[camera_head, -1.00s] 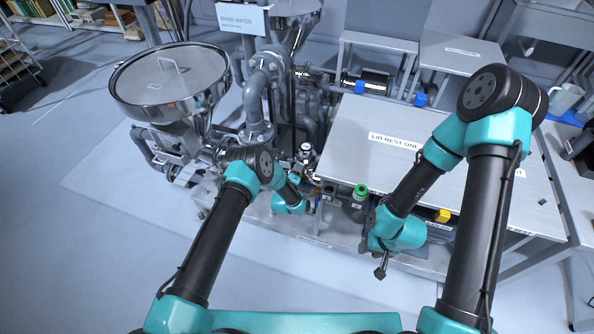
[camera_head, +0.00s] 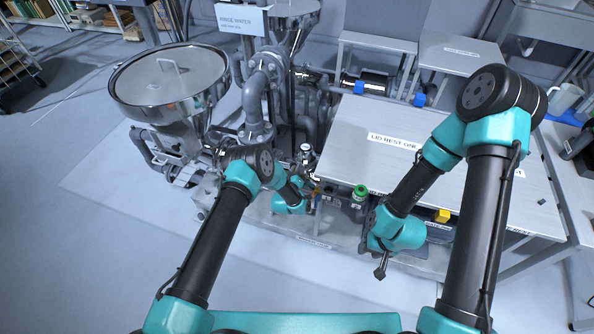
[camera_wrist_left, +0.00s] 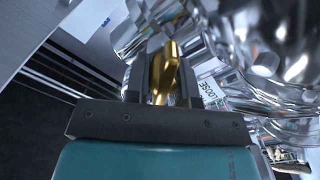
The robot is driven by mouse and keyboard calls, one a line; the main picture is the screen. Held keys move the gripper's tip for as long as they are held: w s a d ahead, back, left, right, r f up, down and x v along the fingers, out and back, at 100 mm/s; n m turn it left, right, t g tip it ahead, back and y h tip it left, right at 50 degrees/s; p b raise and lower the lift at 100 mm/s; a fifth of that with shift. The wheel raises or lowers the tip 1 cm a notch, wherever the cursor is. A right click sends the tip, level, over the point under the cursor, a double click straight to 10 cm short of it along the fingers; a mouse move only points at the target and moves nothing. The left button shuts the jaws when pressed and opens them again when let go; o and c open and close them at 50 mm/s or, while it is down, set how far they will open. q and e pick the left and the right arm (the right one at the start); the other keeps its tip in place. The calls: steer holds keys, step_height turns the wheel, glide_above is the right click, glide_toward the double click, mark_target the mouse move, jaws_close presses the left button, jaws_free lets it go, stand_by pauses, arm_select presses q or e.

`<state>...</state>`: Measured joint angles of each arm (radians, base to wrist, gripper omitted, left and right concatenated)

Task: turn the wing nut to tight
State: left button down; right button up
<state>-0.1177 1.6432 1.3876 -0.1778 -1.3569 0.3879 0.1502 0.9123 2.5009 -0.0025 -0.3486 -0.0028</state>
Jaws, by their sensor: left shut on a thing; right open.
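A brass wing nut (camera_wrist_left: 166,68) shows in the left wrist view, between the two dark fingers of my left gripper (camera_wrist_left: 162,85). My left gripper is shut on it. A label reading "LOOSE" (camera_wrist_left: 207,90) is just to the right of the fingers, on or beside shiny metal fittings. In the head view my left gripper (camera_head: 312,190) reaches in among the pipework below the hopper, and the wing nut is too small to make out there. My right gripper (camera_head: 381,270) is open and empty, pointing down in front of the bench.
A lidded steel hopper (camera_head: 170,80) stands at the left. Pipes (camera_head: 255,105) rise beside my left wrist.

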arm_select(q)
steer(key=shift+m, duration=0.4)
steer(key=c, duration=1)
jaws_free()
steer(key=v, duration=1.7)
steer(key=shift+s+r, duration=0.1)
steer(key=shift+s, duration=0.1)
steer(key=shift+c, duration=0.2)
